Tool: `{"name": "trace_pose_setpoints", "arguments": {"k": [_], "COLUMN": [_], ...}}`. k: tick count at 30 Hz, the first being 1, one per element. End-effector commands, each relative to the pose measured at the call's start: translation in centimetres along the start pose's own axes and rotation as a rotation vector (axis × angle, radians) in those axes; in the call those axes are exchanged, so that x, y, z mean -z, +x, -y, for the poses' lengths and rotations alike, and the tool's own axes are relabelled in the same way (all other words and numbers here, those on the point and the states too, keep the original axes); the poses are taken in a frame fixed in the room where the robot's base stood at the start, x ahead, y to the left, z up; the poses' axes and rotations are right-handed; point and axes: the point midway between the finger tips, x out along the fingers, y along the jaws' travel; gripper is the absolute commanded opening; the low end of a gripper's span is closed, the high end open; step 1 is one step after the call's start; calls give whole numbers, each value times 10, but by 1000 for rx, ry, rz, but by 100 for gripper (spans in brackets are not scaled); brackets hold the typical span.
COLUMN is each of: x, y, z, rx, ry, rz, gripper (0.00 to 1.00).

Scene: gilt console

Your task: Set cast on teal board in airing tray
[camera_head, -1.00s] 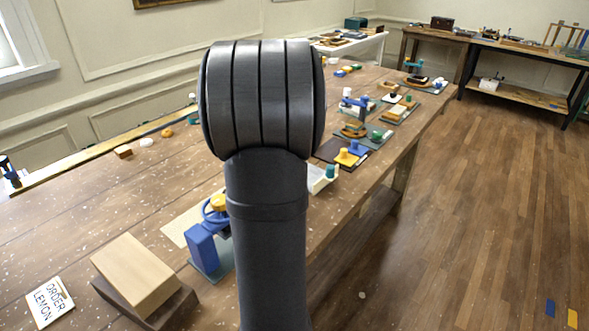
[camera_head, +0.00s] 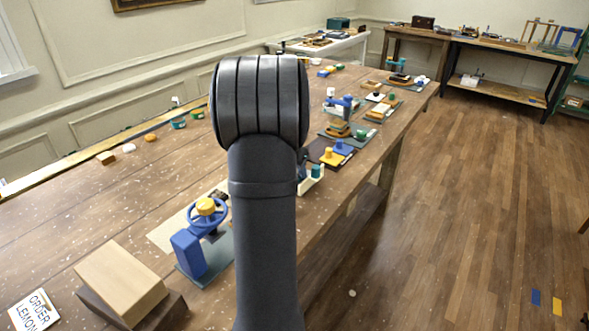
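My dark grey arm link stands upright through the middle of the head view and hides part of the workbench. My gripper is not in view. I cannot pick out the cast, the teal board or the airing tray for certain. A white holder with a teal piece (camera_head: 311,177) shows just right of my arm, partly hidden by it. A blue press with a yellow-topped handwheel (camera_head: 196,240) stands on a grey-teal base left of my arm. A card reading "ORDER LEMON" (camera_head: 34,311) lies at the lower left.
A pale wooden block on a dark base (camera_head: 122,278) sits at the near left of the workbench (camera_head: 95,215). Several small coloured fixtures (camera_head: 340,130) line the bench's far right side. Small pots (camera_head: 178,123) stand along the back edge. Open wooden floor (camera_head: 450,220) lies to the right.

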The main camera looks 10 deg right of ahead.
Motion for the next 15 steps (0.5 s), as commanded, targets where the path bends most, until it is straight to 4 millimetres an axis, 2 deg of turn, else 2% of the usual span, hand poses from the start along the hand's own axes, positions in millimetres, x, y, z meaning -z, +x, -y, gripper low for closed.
{"name": "trace_pose_setpoints", "arguments": {"k": [8, 9, 12, 15], "x": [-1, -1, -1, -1], "y": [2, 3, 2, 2], "z": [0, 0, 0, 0], "rx": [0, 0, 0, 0], "ry": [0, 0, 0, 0], "rz": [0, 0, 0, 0], "gripper": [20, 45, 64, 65]}}
